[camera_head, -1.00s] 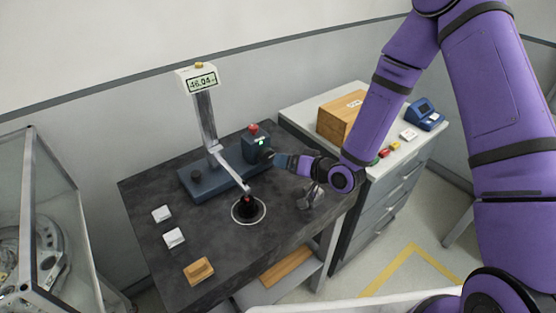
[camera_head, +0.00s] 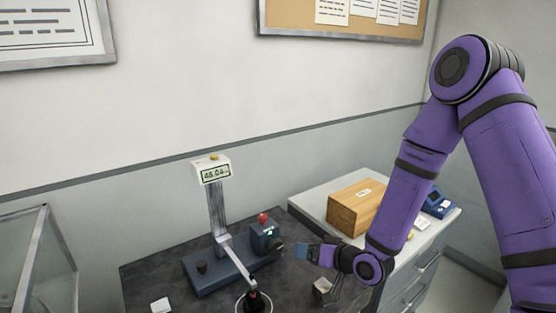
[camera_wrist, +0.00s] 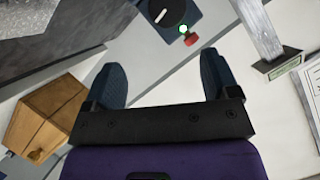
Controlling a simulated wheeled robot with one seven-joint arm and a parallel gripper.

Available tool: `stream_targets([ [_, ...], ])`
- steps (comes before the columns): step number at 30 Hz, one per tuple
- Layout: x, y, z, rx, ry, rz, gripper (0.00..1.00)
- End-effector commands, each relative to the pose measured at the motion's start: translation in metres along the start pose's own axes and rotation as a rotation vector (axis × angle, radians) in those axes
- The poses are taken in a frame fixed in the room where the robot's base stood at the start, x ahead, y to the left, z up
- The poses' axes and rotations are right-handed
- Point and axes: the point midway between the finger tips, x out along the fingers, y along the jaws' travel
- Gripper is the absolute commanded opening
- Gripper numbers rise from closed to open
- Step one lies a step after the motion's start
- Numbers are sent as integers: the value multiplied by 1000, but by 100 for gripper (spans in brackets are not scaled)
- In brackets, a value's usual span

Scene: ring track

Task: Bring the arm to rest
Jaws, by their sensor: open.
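My gripper (camera_head: 306,252) is at the end of my purple arm, pointing left toward a blue device (camera_head: 265,238) on the bench. In the wrist view my gripper (camera_wrist: 162,72) shows two dark blue fingers spread wide apart, with nothing held between them. The device's dark dial (camera_wrist: 168,10) with a white mark is beyond the fingers, apart from them. A green light and a red button (camera_wrist: 191,40) are beside the dial. In the head view the dial (camera_head: 276,248) is just left of my fingertips.
The dark bench (camera_head: 150,275) holds a post with a display (camera_head: 214,172) reading about 46.04. A shiny metal piece (camera_head: 323,290) is below my gripper. A wooden box (camera_head: 355,207) stands on the white cabinet behind my forearm. A glass case (camera_head: 40,260) is at left.

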Motion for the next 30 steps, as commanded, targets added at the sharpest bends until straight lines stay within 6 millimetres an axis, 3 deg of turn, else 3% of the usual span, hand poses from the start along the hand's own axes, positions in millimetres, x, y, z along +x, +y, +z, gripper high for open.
stream_targets([
  [8,-39,6,-57,-164,-96,197,81],
  [14,-79,5,-94,-238,-157,346,81],
  [21,-137,-5,-131,-276,-218,512,81],
  [30,-220,-32,-160,-257,-283,684,81],
])
